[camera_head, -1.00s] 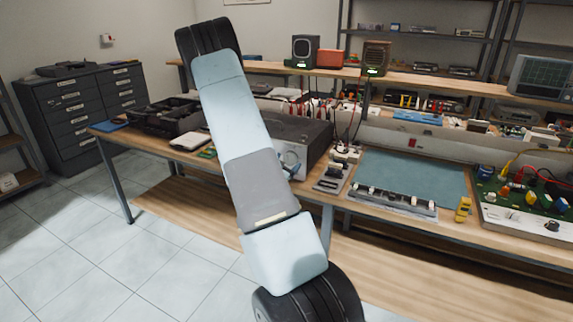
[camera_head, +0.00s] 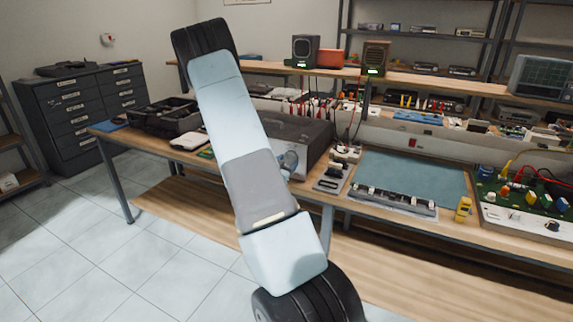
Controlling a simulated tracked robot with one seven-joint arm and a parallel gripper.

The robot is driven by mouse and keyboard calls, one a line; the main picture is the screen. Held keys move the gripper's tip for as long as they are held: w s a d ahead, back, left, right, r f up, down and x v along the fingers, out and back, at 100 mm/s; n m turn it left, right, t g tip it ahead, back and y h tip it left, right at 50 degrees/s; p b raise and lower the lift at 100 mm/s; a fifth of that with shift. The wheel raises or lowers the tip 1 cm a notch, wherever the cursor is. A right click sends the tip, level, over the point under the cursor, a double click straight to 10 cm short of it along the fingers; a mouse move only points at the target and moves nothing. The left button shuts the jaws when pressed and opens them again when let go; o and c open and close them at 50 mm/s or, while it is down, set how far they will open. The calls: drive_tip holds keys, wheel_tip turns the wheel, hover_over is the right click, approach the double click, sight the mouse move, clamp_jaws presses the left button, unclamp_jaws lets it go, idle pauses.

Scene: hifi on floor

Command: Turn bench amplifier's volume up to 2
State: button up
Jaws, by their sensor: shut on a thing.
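The bench amplifier seems to be the dark box (camera_head: 305,134) on the workbench, behind my arm. My arm crosses the view in front of it and covers most of its front. A small pale part of my gripper (camera_head: 289,161) shows past the arm's right edge, close against the amplifier's front. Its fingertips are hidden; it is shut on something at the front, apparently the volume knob. The knob, its pointer and any scale marks are hidden, so the volume setting cannot be read.
A blue-green mat (camera_head: 410,178) lies to the right on the bench, with a grey strip along its front. A yellow meter (camera_head: 463,209) and a green board with knobs (camera_head: 528,198) are further right. Black trays (camera_head: 165,115) stand left. The tiled floor at left is clear.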

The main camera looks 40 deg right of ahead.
drive_tip(key=shift+n, duration=0.4)
drive_tip(key=o, duration=1.1)
drive_tip(key=shift+c, duration=0.2)
drive_tip(key=v, duration=1.3)
drive_tip(key=shift+a, duration=0.4)
drive_tip(key=shift+f, duration=0.1)
